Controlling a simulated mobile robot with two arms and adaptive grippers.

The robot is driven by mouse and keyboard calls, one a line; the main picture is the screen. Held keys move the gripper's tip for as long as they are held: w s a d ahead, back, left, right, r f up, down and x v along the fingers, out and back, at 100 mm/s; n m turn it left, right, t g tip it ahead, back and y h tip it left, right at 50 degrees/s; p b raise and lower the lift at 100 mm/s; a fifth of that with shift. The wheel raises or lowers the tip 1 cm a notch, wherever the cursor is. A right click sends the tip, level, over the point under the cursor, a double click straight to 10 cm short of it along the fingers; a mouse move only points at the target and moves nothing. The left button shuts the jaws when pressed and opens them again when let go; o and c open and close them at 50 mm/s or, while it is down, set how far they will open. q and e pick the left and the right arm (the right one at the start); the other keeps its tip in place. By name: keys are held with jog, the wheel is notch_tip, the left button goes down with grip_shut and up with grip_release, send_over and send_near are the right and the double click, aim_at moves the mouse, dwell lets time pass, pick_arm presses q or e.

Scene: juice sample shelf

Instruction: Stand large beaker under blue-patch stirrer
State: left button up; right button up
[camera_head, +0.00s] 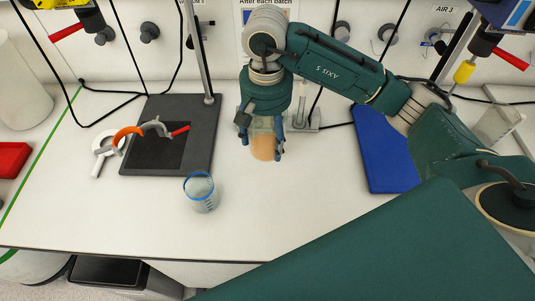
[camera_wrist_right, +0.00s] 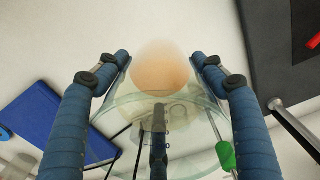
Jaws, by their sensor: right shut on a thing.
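My right gripper (camera_head: 263,148) points down over the middle of the bench, shut on a clear glass beaker with orange liquid in its bottom. The beaker (camera_head: 262,142) is partly hidden by the fingers. In the right wrist view the glass (camera_wrist_right: 130,110) is between the two blue fingers, with the orange liquid (camera_wrist_right: 160,72) beyond. I cannot tell whether its base touches the bench. A stirrer head with a blue patch (camera_head: 514,12) hangs at the top right. Another stirrer head (camera_head: 65,5), yellow and dark, is at the top left; a blue patch there is not clear. My left gripper is out of view.
A smaller blue-rimmed beaker (camera_head: 200,195) stands left of the gripper. Bare bench lies in front of the held beaker.

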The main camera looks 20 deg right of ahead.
notch_tip(320, 180, down, 4)
jog(key=shift+f+p, duration=0.1)
jog(key=shift+p, duration=0.4)
jog(key=shift+f, duration=0.4)
notch_tip(320, 180, down, 3)
jog(key=shift+p, duration=0.55)
jog(key=shift+f, duration=0.3)
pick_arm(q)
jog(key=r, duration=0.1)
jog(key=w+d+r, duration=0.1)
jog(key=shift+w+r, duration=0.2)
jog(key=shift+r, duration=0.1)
pick_arm(e)
jog(key=shift+f, duration=0.15)
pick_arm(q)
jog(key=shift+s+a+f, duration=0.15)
pick_arm(e)
jog(key=o, duration=1.9)
